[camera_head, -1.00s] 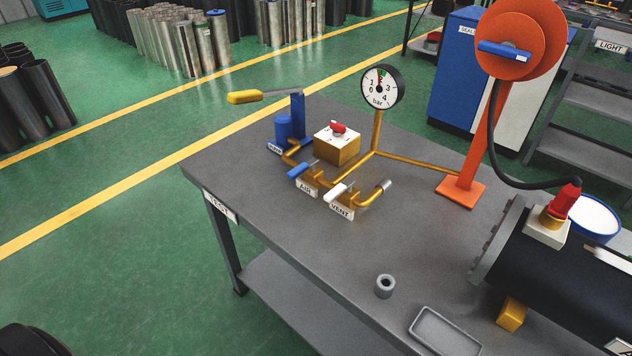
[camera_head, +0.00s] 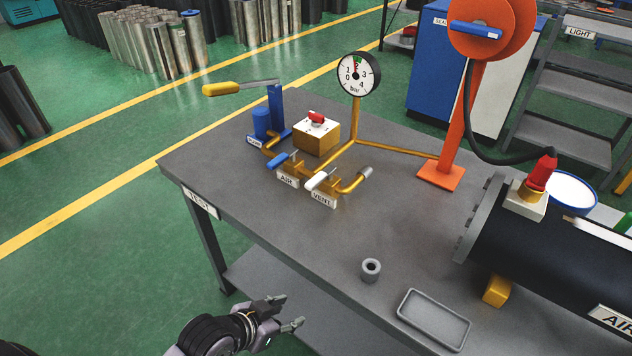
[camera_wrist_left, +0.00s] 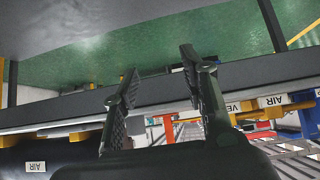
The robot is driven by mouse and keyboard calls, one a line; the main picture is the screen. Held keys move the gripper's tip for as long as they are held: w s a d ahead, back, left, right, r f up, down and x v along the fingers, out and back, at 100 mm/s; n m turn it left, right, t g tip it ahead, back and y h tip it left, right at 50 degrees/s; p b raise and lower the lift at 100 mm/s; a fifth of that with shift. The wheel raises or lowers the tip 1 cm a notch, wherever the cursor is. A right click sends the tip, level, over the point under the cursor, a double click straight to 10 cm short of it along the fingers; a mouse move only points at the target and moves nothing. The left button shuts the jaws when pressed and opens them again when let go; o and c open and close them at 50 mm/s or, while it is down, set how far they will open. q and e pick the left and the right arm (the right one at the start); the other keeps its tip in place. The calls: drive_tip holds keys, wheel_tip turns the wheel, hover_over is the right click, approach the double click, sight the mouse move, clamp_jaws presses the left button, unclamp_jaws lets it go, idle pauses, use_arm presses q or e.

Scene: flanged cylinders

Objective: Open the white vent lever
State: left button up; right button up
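The white vent lever (camera_head: 316,182) sits on the brass piping on the grey test bench (camera_head: 225,187), just behind the VENT label (camera_head: 322,199). The blue air lever (camera_head: 277,162) is to its left. My left gripper (camera_head: 290,311) is at the bottom of the head view, off the bench's near edge and well apart from the lever. In the left wrist view its two fingers (camera_wrist_left: 158,78) are spread with nothing between them. The VENT label also shows there at the right, partly cut off behind a finger. My right gripper is not in view.
A pressure gauge (camera_head: 357,75) stands on a brass pipe behind the levers, beside an orange stand (camera_head: 462,130). A grey ring (camera_head: 370,269), a grey tray (camera_head: 433,318) and a black cylinder (camera_head: 545,245) occupy the right part. The bench's near-left top is clear.

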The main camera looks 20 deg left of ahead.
use_arm(q)
drive_tip(key=w+r+t+h, duration=0.2)
drive_tip(key=w+r+t, duration=0.25)
drive_tip(key=w, duration=0.25)
drive_tip(key=t, duration=0.4)
approach(323, 174)
drive_tip(key=shift+h, duration=0.3)
drive_tip(key=x, duration=0.5)
drive_tip(key=p+x, duration=0.1)
drive_tip(key=x, duration=0.1)
drive_tip(key=shift+w+a+f, duration=0.2)
drive_tip(key=shift+w+f, duration=0.2)
drive_tip(key=shift+w, duration=0.05)
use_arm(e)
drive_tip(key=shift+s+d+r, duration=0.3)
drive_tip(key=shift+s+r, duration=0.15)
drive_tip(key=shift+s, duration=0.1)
use_arm(q)
drive_tip(key=shift+c, duration=0.5)
clamp_jaws()
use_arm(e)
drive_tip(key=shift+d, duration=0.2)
